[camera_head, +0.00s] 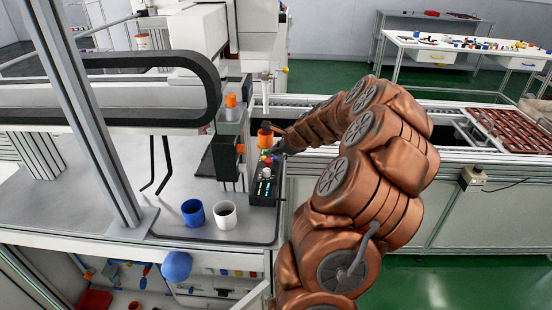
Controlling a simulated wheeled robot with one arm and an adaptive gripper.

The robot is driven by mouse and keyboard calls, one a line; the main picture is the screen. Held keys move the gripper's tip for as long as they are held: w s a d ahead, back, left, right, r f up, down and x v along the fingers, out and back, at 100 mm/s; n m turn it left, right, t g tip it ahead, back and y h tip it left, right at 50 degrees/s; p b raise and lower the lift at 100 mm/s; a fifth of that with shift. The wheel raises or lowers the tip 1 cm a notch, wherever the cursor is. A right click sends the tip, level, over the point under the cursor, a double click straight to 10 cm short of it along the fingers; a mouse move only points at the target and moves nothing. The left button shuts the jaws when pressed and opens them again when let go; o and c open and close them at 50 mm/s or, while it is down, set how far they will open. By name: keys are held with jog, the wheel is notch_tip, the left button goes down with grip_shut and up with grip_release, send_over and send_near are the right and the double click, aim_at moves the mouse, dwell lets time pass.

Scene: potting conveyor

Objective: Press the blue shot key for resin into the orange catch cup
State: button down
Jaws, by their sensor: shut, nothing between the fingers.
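A dark control box (263,192) stands on the grey bench by the dispensing column, with small coloured keys on its top. A small light blue-white spot (266,172) is on the box, but I cannot tell for sure that it is the blue shot key. My gripper (277,150) is shut and empty at the far end of the box, close to the red and green keys; whether it touches one is too small to tell. An orange cup-like piece (265,138) is just behind my gripper, partly hidden. No orange cup shows beside the blue cup (193,212) and the white cup (225,215).
The dispensing column (230,140) with an orange cap stands left of the box. A conveyor (450,118) with a brown tray (513,133) runs to the right. A metal post (85,110) stands at the left.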

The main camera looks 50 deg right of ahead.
aim_at(277, 159)
jog(key=shift+f, duration=0.15)
jog(key=shift+f, duration=0.2)
jog(key=shift+f, duration=0.5)
dwell(0.7)
jog(key=shift+r, duration=0.15)
dwell(0.3)
jog(key=shift+r+p, duration=0.6)
jog(key=shift+r, duration=0.15)
jog(key=shift+r, duration=0.1)
jog(key=shift+r+p, duration=1.9)
jog(key=shift+r, duration=0.55)
